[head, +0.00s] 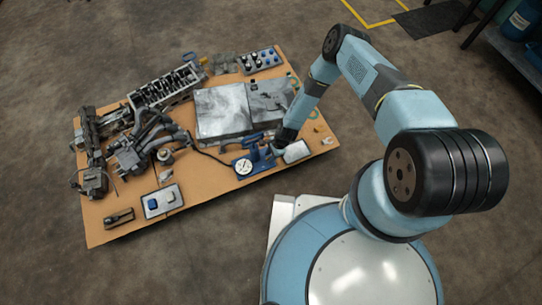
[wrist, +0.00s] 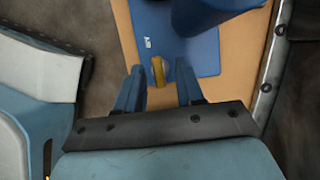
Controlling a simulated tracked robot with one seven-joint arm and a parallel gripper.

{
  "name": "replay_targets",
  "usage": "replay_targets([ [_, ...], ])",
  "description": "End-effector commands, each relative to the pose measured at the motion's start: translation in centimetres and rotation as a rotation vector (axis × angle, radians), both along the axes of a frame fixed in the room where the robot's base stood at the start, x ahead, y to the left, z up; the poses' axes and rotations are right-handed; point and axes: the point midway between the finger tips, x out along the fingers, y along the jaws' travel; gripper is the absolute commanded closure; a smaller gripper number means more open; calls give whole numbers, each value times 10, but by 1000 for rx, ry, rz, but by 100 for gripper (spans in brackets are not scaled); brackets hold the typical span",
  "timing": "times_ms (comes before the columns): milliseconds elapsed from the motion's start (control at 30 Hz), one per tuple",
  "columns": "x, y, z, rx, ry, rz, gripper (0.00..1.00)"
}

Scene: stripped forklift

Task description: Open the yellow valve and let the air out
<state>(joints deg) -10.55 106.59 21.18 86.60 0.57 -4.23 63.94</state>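The yellow valve (wrist: 158,72) shows in the wrist view as a small upright yellow handle on a blue plate (wrist: 205,55). A small white label (wrist: 147,43) is on the plate just beyond it. My gripper (wrist: 160,67) is open, with one finger on each side of the valve and a visible gap to each. I cannot tell how deep the fingers reach around it. In the head view my gripper (head: 279,150) is low over the board beside the blue unit with a white round gauge (head: 243,167). The valve cannot be made out there.
A brown board (head: 215,185) lies on the floor with engine parts (head: 135,140), grey metal plates (head: 222,110) and small trays (head: 163,201). A large blue body (wrist: 205,15) stands close beyond the valve. A silver tray (head: 296,151) is just right of my gripper.

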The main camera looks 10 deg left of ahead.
Motion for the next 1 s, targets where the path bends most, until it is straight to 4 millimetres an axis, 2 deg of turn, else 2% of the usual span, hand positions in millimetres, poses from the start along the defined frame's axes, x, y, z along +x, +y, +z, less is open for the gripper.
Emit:
replay_targets([
  [300,0,1,-1,0,0,0,64],
  [700,0,1,-1,0,-1,0,100],
  [1000,1,-1,-1,0,-2,1,100],
])
